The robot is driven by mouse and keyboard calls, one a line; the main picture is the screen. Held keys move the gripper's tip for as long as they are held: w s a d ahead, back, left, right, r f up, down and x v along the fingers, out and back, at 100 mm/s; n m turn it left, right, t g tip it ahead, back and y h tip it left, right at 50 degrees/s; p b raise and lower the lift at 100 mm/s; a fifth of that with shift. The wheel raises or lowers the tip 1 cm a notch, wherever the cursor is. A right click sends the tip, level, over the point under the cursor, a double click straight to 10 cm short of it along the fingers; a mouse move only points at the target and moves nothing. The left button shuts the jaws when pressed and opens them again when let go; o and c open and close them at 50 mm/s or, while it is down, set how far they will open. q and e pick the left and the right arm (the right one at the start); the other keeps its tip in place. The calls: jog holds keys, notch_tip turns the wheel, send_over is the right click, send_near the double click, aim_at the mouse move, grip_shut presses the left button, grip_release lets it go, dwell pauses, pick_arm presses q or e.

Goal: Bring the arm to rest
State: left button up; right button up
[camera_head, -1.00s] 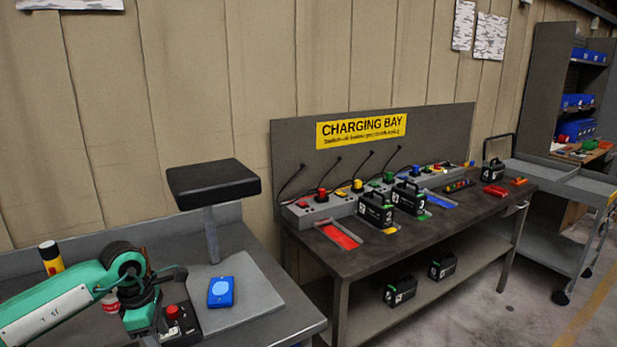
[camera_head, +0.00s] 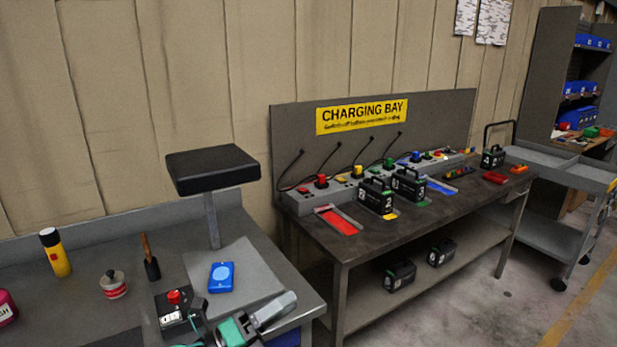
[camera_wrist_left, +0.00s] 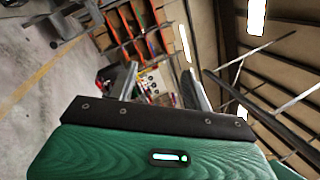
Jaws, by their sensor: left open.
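My left gripper (camera_head: 262,318) shows at the bottom edge of the head view, with its green body and a grey finger in front of the left bench (camera_head: 80,290). In the left wrist view its two fingers (camera_wrist_left: 160,85) stand well apart with nothing between them. The wrist view looks out over floor, shelving and roof beams. Most of the left arm is out of the head view. My right gripper is not in view.
A black box with a red button (camera_head: 176,308), a blue device (camera_head: 221,277) on a grey mat and a black-topped post (camera_head: 212,172) are close by. A yellow bottle (camera_head: 55,252) stands farther left. The charging table (camera_head: 335,245) holds several black batteries.

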pick_arm(q)
jog(key=s+a+f+n+t+y, duration=0.1)
jog(key=a+f+n+t+y, duration=0.2)
jog(key=a+f+n+y, duration=0.75)
jog(key=s+a+f+n+t+y, duration=0.3)
jog(key=n+y, duration=0.5)
jog(key=n, duration=0.8)
jog(key=s+a+f+n+g, duration=0.2)
jog(key=s+f+n+g, duration=0.2)
jog(key=s+f+g, duration=0.5)
jog(key=s+a+f+n+g, duration=0.3)
jog(key=s+f+n+g, duration=0.15)
jog(key=s, duration=0.85)
notch_tip(320, 180, down, 33)
jog(key=m+g, duration=0.1)
jog(key=s+a+f+g, duration=0.1)
jog(key=s+a+f, duration=0.2)
jog(key=s+f, duration=1.5)
jog(key=shift+s+f+m, duration=0.25)
jog(key=shift+s+m, duration=0.05)
jog(key=shift+s, duration=0.5)
